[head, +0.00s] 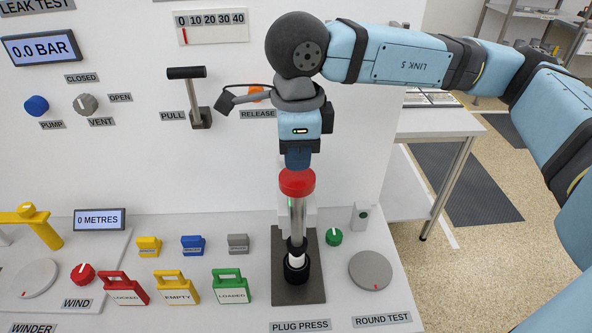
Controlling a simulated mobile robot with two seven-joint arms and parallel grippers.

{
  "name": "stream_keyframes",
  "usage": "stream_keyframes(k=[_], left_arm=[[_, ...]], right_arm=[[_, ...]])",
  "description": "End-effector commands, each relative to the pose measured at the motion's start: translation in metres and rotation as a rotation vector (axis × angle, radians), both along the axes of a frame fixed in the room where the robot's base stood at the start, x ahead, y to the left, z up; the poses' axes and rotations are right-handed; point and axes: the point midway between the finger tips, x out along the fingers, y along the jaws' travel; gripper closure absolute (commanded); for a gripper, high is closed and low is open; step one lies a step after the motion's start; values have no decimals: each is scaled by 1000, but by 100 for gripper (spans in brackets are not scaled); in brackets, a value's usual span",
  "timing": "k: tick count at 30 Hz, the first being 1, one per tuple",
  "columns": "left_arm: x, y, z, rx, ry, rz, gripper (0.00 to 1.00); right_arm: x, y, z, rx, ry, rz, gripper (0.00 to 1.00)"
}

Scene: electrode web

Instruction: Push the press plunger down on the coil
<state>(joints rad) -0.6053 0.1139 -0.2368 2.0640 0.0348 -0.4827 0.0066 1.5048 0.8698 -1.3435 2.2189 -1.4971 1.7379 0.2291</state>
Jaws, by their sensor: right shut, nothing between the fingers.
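The plug press stands on a dark base plate (312,264) at the right of the bench. Its plunger has a red round cap (297,181) on a silver shaft (298,216). A white cylinder, which may be the coil (297,268), sits below the shaft in a black holder (296,274). My right gripper (298,163) points straight down over the red cap, shut and empty. Its tips are at or just above the cap; I cannot tell whether they touch. My left gripper is not in view.
A green knob (334,237) and a grey round test disc (370,271) lie right of the press. Yellow, blue and grey blocks and the red, yellow and green tags (230,287) lie to its left. The white panel with a pull lever (196,95) rises behind.

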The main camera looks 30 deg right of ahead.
Motion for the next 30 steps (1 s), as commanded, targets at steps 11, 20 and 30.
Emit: stream_keyframes(k=[11,20,30], left_arm=[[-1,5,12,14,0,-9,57],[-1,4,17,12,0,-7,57],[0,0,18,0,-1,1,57]], right_arm=[[0,0,33,0,-1,0,100],[0,0,46,0,-1,-1,100],[0,0,46,1,0,0,100]])
